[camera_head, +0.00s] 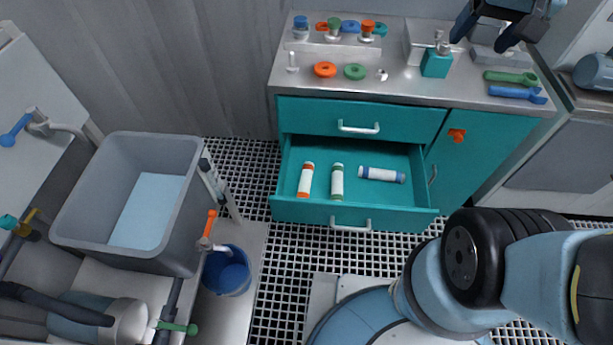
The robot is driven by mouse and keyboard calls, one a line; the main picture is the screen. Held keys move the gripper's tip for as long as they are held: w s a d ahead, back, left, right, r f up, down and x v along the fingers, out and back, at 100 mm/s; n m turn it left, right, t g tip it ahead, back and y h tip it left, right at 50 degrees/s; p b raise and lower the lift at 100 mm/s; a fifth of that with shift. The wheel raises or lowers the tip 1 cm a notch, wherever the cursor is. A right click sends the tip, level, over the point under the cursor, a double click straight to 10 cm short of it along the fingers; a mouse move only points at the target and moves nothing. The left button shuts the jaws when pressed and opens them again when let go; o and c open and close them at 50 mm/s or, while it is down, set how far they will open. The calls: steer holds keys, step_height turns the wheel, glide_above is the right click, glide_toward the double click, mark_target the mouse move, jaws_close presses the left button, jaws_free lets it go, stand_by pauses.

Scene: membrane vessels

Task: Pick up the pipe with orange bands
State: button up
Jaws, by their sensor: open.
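The pipe with orange bands (306,180) is white with an orange band at each end. It lies at the left in the open teal drawer (383,214), roughly front to back. A similar pipe with green bands (337,182) lies just to its right, apart from it. A pipe with blue bands (382,175) lies crosswise further right. My gripper (481,43) shows at the top right, cut off by the picture edge. Its dark fingers are apart and nothing shows between them. In the picture it is over the right part of the counter, well away from the pipes.
The counter (400,90) above the drawer carries orange and green rings, small valves, a teal bottle (436,63) and green and blue tools. An upper drawer (362,118) is shut. A grey basin (70,212) and a blue bucket (229,272) stand left. My arm fills the lower right.

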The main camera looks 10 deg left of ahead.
steer(key=w+a+f+g, duration=0.2)
steer(key=w+a+f, duration=0.6)
steer(key=a+f, duration=0.1)
steer(key=g, duration=0.3)
glide_above(304, 185)
step_height(304, 185, down, 37)
steer(key=shift+h, duration=0.4)
steer(key=shift+s+f, duration=0.15)
steer(key=shift+f, duration=6.5)
steer(key=c, duration=1.2)
steer(key=shift+r, duration=0.15)
